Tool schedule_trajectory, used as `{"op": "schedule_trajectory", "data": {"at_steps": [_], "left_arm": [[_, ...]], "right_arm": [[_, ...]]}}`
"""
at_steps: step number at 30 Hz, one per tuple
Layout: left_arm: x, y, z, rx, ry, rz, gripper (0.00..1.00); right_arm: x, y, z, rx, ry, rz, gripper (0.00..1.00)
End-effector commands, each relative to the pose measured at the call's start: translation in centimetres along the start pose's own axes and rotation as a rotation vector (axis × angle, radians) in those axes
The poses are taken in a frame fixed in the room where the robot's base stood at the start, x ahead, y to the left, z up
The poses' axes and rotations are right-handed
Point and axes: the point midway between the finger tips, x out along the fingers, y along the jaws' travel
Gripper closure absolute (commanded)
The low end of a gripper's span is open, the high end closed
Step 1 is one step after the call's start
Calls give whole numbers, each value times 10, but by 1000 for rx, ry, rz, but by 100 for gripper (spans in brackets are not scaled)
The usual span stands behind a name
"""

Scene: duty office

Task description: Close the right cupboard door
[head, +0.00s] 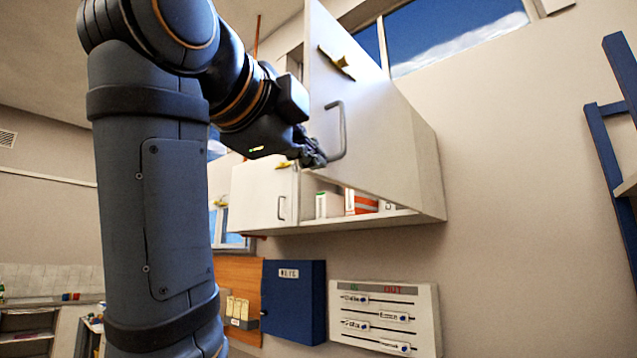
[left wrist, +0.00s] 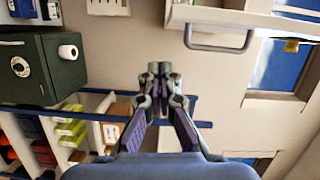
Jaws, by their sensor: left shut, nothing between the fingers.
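The right cupboard door (head: 372,125) of the white wall cupboard stands open, swung out from the front. Its grey bar handle (head: 342,130) is near the door's free edge, and a handle shows at the top of the left wrist view (left wrist: 220,48). My left gripper (head: 316,158) is shut and empty, close to the handle's lower end in the head view; I cannot tell whether it touches. In the left wrist view its fingertips (left wrist: 160,72) are together, apart from the handle in the picture. My right gripper is not in view.
The left cupboard door (head: 264,197) is shut. Boxes (head: 362,202) stand inside the open part. Below hang a blue key box (head: 293,301) and a white in/out board (head: 388,312). A blue frame (head: 610,160) stands at right. A dark green safe (left wrist: 48,68) shows in the wrist view.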

Motion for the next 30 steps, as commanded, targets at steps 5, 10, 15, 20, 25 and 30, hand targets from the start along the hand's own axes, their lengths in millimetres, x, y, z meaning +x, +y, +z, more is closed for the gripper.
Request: {"op": "schedule_trajectory", "data": {"at_steps": [5, 10, 15, 20, 25, 30], "left_arm": [[-40, -14, -21, 88, 10, -39, 100], [-36, -16, -22, 88, 10, -38, 100], [-9, -18, -22, 87, 12, -34, 100], [26, -21, -22, 85, 11, -35, 100], [63, -22, -23, 85, 11, -34, 100], [66, -28, -2, 83, 9, -39, 100]], "right_arm": [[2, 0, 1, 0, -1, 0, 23], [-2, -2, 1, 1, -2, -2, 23], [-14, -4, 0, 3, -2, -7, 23], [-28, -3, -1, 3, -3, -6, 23], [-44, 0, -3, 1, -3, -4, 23], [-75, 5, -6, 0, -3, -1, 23]]}}
